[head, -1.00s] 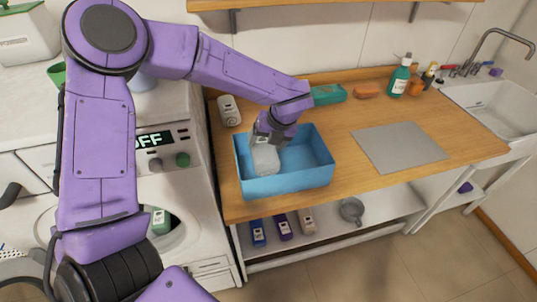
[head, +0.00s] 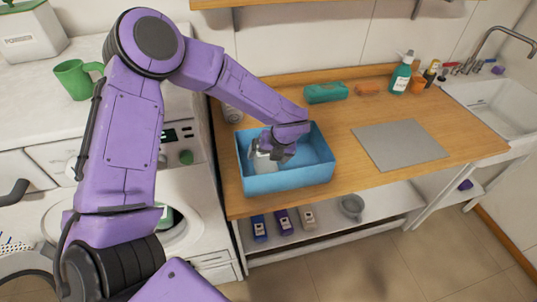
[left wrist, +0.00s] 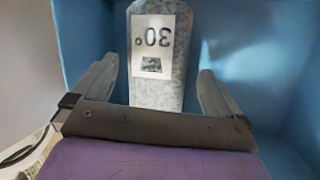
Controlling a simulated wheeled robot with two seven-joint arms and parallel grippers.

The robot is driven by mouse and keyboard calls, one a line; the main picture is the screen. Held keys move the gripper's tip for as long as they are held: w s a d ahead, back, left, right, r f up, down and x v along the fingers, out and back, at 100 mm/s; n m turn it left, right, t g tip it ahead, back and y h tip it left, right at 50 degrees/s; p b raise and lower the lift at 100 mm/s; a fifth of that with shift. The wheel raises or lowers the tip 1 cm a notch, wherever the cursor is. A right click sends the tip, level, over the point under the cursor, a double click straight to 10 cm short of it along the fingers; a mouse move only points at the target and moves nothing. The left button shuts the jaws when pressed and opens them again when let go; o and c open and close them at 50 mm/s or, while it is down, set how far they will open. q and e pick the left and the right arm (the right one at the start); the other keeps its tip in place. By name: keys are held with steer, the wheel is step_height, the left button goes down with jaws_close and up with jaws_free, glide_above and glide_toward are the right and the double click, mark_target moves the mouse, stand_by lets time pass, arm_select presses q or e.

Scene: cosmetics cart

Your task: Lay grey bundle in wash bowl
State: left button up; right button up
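The grey bundle (head: 262,164) is inside the blue wash bowl (head: 290,181), near its left end, partly hidden by my gripper in the head view. In the left wrist view the bundle (left wrist: 158,92) is speckled grey with a white "30°" label, and blue bowl walls (left wrist: 262,60) surround it. My left gripper (head: 279,154) reaches down into the bowl. In the left wrist view its fingers (left wrist: 157,66) are apart on either side of the bundle, with narrow gaps showing. I cannot see whether the bundle's underside rests on the bowl floor. My right gripper is not in view.
A grey mat (head: 399,145) lies right of the bowl on the wooden counter. A teal case (head: 326,92), a soap-like orange block (head: 368,89) and a green bottle (head: 401,76) stand behind. A green mug (head: 74,79) is on the left worktop. Small packs sit on the lower shelf.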

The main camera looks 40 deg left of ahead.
arm_select(q)
steer(key=shift+r, duration=0.2)
steer(key=shift+d+r, duration=0.15)
steer(key=shift+r, duration=0.1)
steer(key=b+v, duration=0.3)
steer(key=v, duration=0.8)
steer(key=shift+r, duration=0.2)
steer(key=shift+s, duration=0.1)
